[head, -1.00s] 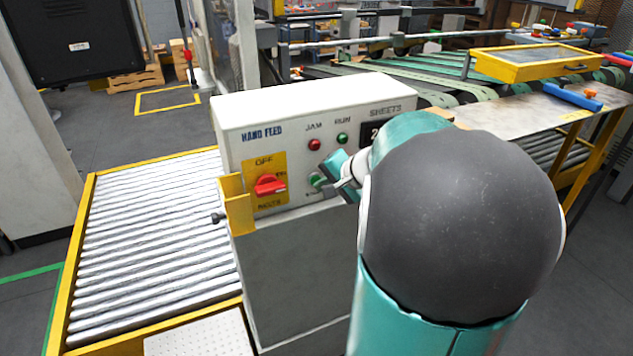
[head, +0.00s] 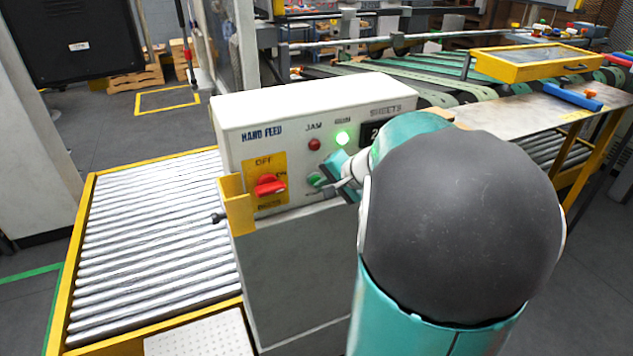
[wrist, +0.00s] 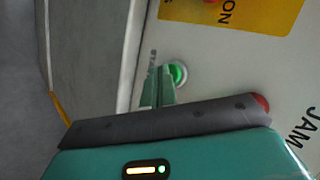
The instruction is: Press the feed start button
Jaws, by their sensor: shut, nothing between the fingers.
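The green button (head: 316,180) sits on the front of the white hand feed box (head: 300,103), right of the red rotary switch (head: 270,185). It also shows in the wrist view (wrist: 177,74), just past my fingertips. My gripper (head: 330,187) is shut and empty, with its tips at the button; I cannot tell for sure whether they touch it. The green RUN lamp (head: 343,138) is brightly lit. The red JAM lamp (head: 314,144) looks dark. The sheet counter is partly hidden by my arm.
A yellow bracket (head: 237,205) sticks out at the box's left corner. A roller conveyor (head: 150,250) with yellow rails lies to the left. Behind stand a belt table (head: 400,78) and a yellow-framed panel (head: 530,62).

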